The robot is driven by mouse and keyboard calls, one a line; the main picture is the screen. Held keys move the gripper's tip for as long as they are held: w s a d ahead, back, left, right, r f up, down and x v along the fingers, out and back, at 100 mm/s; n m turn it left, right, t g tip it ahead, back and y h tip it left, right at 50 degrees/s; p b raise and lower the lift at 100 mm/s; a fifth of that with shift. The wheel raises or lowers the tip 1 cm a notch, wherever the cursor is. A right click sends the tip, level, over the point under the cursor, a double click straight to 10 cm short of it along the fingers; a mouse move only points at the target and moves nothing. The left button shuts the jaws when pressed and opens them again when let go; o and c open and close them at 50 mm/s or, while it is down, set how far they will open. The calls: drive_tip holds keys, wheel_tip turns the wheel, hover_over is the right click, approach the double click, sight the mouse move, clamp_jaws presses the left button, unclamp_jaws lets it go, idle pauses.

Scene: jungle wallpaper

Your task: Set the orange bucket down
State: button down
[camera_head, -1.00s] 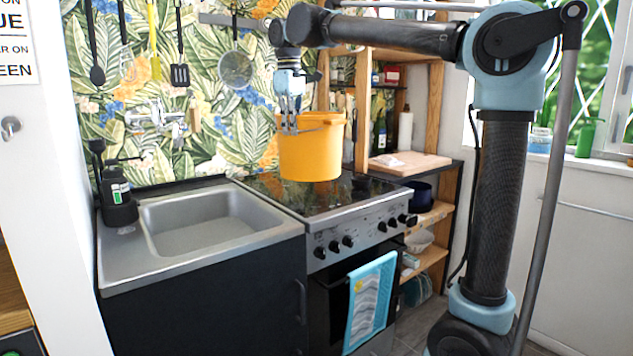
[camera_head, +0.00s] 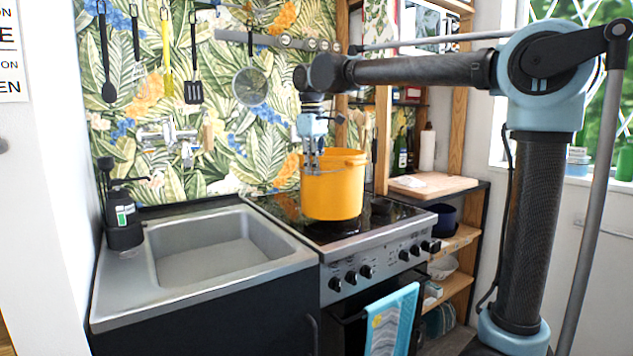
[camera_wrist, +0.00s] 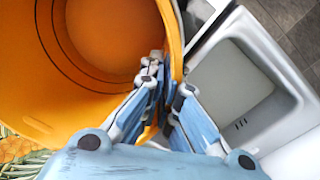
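The orange bucket (camera_head: 333,192) is upright over the black glass cooktop (camera_head: 290,212) of the stove. Its base looks on the glass or just above it; I cannot tell which. My gripper (camera_head: 312,168) comes down from above at the bucket's left side. In the wrist view, the bucket (camera_wrist: 105,40) shows its empty inside at the upper left. The fingers of my gripper (camera_wrist: 168,85) are on either side of its wall, close together on the rim. The fingertips are partly hidden by the wall.
A steel sink (camera_head: 205,248) is left of the stove, with a soap bottle (camera_head: 122,215) at its back left. A wooden board (camera_head: 435,186) lies on the shelf unit to the right. Utensils hang on the back wall. Cooktop around the bucket looks clear.

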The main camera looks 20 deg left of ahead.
drive_tip(key=shift+f, duration=1.75)
drive_tip(key=c, duration=1.8)
unclamp_jaws()
drive_tip(key=shift+f, duration=0.1)
wheel_tip(320, 180, up, 12)
drive_tip(key=shift+s, duration=0.35)
drive_tip(key=shift+a, duration=0.1)
